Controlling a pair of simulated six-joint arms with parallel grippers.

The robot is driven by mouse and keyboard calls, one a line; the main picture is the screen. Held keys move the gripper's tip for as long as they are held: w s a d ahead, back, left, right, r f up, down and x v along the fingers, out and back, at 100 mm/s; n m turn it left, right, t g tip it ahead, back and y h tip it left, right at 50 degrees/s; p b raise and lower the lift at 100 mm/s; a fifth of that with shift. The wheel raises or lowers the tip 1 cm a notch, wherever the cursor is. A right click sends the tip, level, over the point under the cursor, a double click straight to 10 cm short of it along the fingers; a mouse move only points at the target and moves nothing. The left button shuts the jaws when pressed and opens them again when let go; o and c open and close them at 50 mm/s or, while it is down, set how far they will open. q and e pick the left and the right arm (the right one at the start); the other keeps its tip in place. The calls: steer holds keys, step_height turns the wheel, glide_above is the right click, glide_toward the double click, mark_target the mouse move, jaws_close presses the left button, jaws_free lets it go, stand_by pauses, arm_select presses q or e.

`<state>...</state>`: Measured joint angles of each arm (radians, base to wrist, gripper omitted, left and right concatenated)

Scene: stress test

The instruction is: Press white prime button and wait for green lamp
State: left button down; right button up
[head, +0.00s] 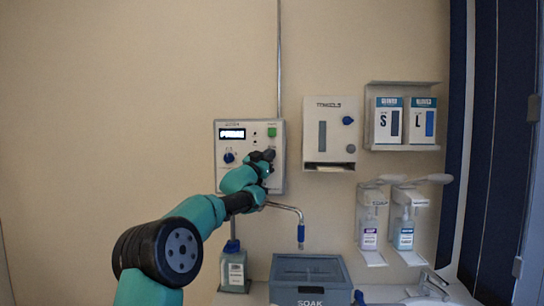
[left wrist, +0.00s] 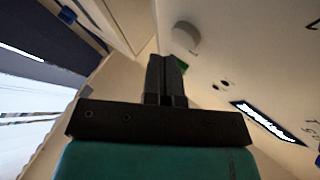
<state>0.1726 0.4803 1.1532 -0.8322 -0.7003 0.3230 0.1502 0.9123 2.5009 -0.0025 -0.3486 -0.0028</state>
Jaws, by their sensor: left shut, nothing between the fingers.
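A grey-white control box (head: 223,176) is fixed to the wall, with a lit display (head: 232,134), a blue knob (head: 229,158) and a small green square (head: 272,132) at its upper right. I cannot tell whether the green square is a lit lamp. My left gripper (head: 268,154) is shut and empty in front of the box's right half, below the green square. In the left wrist view, its closed fingers (left wrist: 166,72) point toward a pale round button (left wrist: 186,36) standing out from the panel; contact is not clear. The gripper hides the button in the head view.
A towel dispenser (head: 313,163) and a glove-box rack (head: 402,146) hang to the right. Below are a curved spout (head: 287,208), a bottle (head: 234,271), a grey soak tub (head: 311,272) and two pump dispensers. The wall left of the box is bare.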

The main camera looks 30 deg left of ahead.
stand_by(0.4)
arm_select(q)
steer(key=shift+w+a, duration=0.2)
steer(key=shift+w, duration=0.2)
steer(key=shift+w+a, duration=0.2)
steer(key=shift+w, duration=0.2)
stand_by(0.8)
steer(key=shift+s, duration=0.1)
steer(key=shift+s+d, duration=0.35)
steer(key=shift+s, duration=0.35)
steer(key=s, duration=0.1)
steer(key=s+d, duration=0.1)
steer(key=s, duration=0.1)
steer(key=s+d, duration=0.1)
steer(key=shift+s+d, duration=0.1)
steer(key=shift+s, duration=0.15)
stand_by(0.5)
stand_by(0.6)
